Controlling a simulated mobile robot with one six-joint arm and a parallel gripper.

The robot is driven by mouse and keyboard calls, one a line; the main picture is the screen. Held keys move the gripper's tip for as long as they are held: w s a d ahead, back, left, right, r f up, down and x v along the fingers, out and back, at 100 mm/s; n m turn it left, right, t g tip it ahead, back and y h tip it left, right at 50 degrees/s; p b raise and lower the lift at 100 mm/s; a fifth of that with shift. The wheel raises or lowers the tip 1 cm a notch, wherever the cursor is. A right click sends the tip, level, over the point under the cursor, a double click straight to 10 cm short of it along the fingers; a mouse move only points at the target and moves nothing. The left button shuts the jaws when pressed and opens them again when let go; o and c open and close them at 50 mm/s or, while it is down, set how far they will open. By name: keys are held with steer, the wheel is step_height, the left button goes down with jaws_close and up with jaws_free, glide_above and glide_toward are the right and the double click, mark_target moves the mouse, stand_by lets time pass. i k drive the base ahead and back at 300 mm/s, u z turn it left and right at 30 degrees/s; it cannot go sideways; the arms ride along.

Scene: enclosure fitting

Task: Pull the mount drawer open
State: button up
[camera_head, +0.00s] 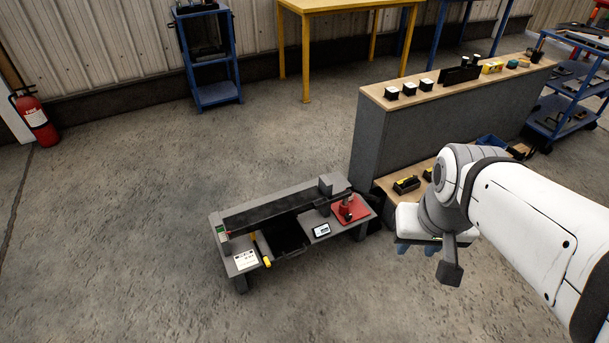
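A low grey bench (214,219) stands on the floor near the middle. A long dark bar lies along its top. Below the bar is a dark, drawer-like recess (285,238), with small yellow parts (267,262) at its left. I cannot tell for sure whether this is the mount drawer or how far it is open. My gripper (418,244) is at the end of my white arm, right of the bench and apart from it. The wrist partly hides its fingers, so its opening is unclear. I see nothing clearly held.
A red fixture (349,209) and a small screen device (321,230) sit on the bench's right part. A grey counter (420,137) with a wooden top and lower shelf stands behind my gripper. A blue cart (566,110) is at far right. The floor in front of the bench is clear.

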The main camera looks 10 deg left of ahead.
mark_target(285, 236)
steer(key=z, duration=0.05)
steer(key=i, duration=1)
steer(key=u, duration=0.1)
